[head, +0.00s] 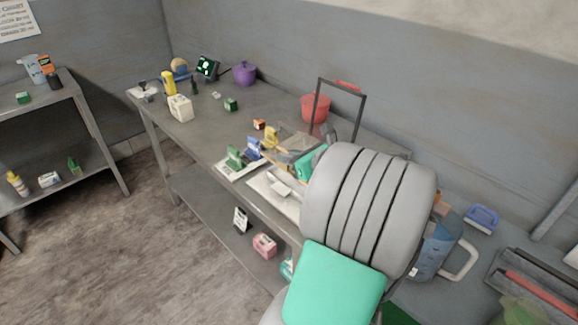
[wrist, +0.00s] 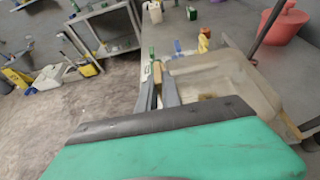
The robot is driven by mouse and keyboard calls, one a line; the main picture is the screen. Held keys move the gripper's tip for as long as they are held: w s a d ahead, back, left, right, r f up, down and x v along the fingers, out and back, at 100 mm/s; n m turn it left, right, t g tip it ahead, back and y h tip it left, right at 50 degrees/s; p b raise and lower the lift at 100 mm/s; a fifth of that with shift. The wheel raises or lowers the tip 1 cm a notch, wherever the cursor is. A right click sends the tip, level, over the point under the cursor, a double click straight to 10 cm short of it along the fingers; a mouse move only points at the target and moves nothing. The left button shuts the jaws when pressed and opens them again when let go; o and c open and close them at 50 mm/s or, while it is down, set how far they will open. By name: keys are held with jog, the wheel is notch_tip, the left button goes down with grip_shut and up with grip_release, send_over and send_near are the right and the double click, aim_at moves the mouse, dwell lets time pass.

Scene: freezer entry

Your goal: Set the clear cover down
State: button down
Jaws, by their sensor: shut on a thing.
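The clear cover (wrist: 250,82) is a see-through, shallow box shape with rounded corners, right of my fingers in the wrist view. In the head view the cover (head: 294,140) shows faintly over the metal table, partly hidden by my arm. My gripper (wrist: 163,82) is shut, with its fingers at the cover's left edge. The cover appears to be held over the table; I cannot tell whether it touches anything below.
The metal table (head: 210,118) carries a white tray (head: 276,187), a white sheet with small green and blue items, a red pot (head: 315,107) and a dark upright frame (head: 362,100). A purple pot (head: 244,73) stands farther back. Bare tabletop lies between them.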

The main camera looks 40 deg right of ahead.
aim_at(288, 170)
jog(key=f, duration=0.4)
jog(key=shift+w+d, duration=0.15)
jog(key=shift+d, duration=0.2)
jog(key=shift+r, duration=0.1)
jog(key=shift+f, duration=0.6)
jog(key=c, duration=1.5)
grip_release()
jog(key=shift+c, duration=0.2)
